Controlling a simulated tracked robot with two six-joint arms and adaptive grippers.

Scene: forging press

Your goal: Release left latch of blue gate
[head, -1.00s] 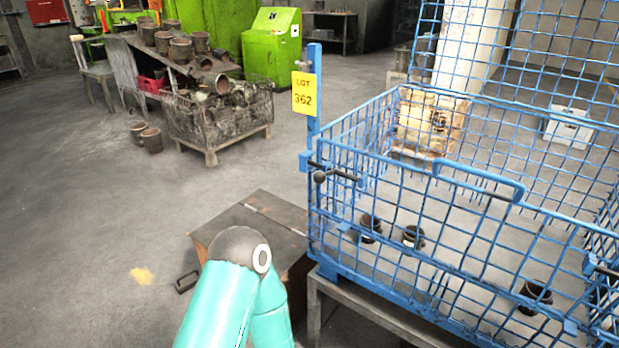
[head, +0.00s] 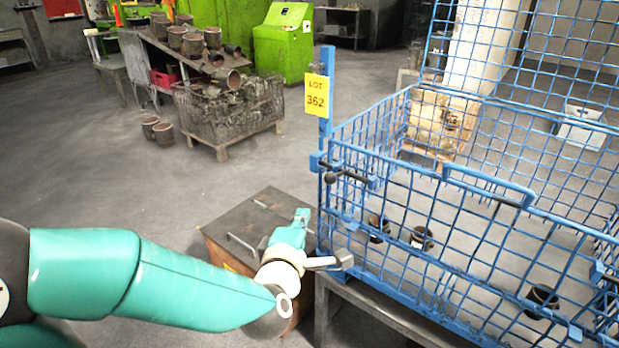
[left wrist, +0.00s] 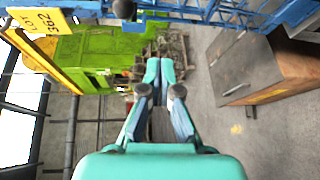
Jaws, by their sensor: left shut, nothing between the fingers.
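The blue gate (head: 490,184) is the front mesh panel of a blue wire cage on the right of the head view. It stands upright and has a loop handle on top. Its left latch (head: 332,177), a dark bar with a ball knob, sits at the gate's upper left corner beside the post. My left gripper (head: 303,217) is below and slightly left of the latch, apart from it. Its teal fingers are shut and empty; they also show in the left wrist view (left wrist: 159,68). My right gripper is out of view.
A yellow LOT 362 sign (head: 316,94) hangs on the blue post above the latch. A brown box (head: 240,222) stands on the floor behind my left gripper. Dark cups (head: 422,237) lie inside the cage. A rusty wire bin (head: 225,112) stands farther back.

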